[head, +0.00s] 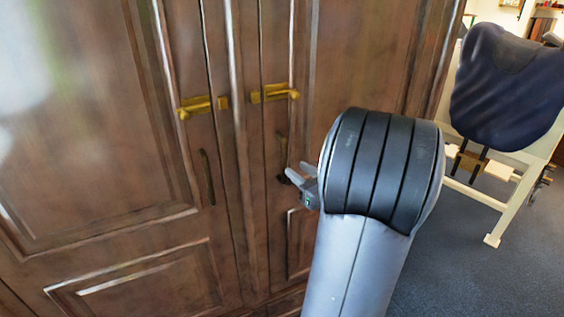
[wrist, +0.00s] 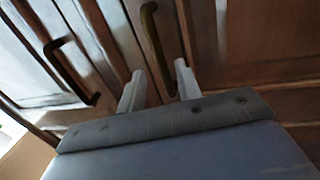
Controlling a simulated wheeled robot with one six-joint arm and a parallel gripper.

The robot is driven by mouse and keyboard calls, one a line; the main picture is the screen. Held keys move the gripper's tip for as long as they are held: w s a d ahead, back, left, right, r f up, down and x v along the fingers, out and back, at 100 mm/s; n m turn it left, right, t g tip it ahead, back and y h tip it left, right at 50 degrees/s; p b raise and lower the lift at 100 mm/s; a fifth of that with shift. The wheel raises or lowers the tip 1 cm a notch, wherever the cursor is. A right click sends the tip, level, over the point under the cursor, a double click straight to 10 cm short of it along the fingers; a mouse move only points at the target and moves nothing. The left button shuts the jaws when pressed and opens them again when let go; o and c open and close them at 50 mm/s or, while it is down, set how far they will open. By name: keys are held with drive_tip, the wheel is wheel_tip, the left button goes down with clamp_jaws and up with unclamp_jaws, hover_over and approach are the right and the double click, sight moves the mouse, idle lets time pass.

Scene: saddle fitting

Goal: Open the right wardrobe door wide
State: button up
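The right wardrobe door (head: 335,70) is brown panelled wood and looks shut beside the left door (head: 90,90). Its dark upright bar handle (head: 281,158) is partly hidden behind my gripper (head: 299,175) in the head view. In the wrist view my gripper (wrist: 158,72) is open, with its two pale fingers apart. The right door's handle (wrist: 152,35) lies ahead of the gap between the fingers, its lower end seen between them. I cannot tell whether the fingers touch it. The left door's handle (wrist: 70,72) is off to the left.
Brass latches sit above the handles, one on the left door (head: 197,105) and one on the right door (head: 274,92). A dark blue saddle (head: 508,85) rests on a pale wooden stand (head: 497,228) at the right. Grey floor (head: 450,270) is clear in front of it.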

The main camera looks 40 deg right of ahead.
sight(286, 162)
drive_tip(key=w, duration=0.6)
drive_tip(key=shift+w+d, duration=0.1)
drive_tip(key=shift+w, duration=0.3)
drive_tip(key=shift+c, duration=0.4)
clamp_jaws()
